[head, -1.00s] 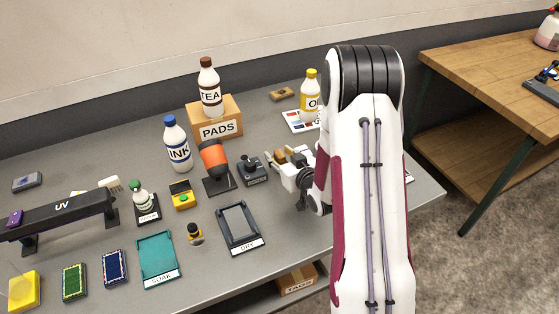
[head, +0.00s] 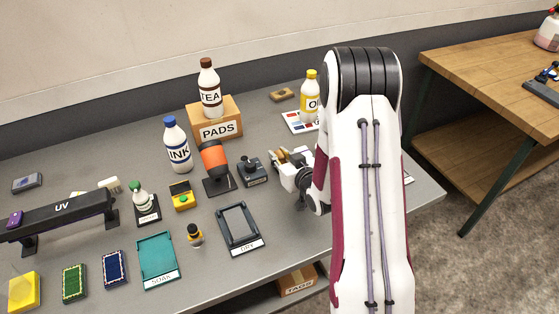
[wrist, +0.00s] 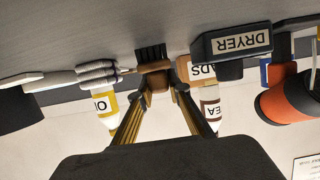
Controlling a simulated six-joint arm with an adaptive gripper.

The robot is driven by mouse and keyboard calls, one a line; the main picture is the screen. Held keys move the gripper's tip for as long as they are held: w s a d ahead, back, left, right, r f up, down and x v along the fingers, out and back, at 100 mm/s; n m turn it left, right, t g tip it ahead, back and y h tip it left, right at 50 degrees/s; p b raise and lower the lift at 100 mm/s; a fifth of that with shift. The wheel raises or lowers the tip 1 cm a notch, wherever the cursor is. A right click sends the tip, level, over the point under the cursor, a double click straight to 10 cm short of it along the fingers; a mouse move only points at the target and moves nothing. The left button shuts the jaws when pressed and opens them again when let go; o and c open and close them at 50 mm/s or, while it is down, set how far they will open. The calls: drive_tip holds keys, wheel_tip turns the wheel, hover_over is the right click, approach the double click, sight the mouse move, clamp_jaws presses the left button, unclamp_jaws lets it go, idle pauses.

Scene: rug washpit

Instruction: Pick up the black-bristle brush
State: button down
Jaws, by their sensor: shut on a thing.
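The black-bristle brush (wrist: 151,55) shows in the wrist view, with a brown wooden body and dark bristles pointing to the top of the picture. My gripper (wrist: 158,84) is shut on its brown body, with one finger on each side. In the head view my gripper (head: 283,157) is low over the right part of the grey table, just right of the dryer. The brush is mostly hidden there by the fingers and my arm. I cannot tell whether the brush still touches the table.
The PADS box (head: 218,128) with the TEA bottle (head: 209,90) and a yellow-capped bottle (head: 310,95) stand behind. A dark tray (head: 240,228) lies in front.

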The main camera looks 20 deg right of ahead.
sight(280, 154)
drive_tip(key=shift+r, duration=0.25)
drive_tip(key=shift+r, duration=4.8)
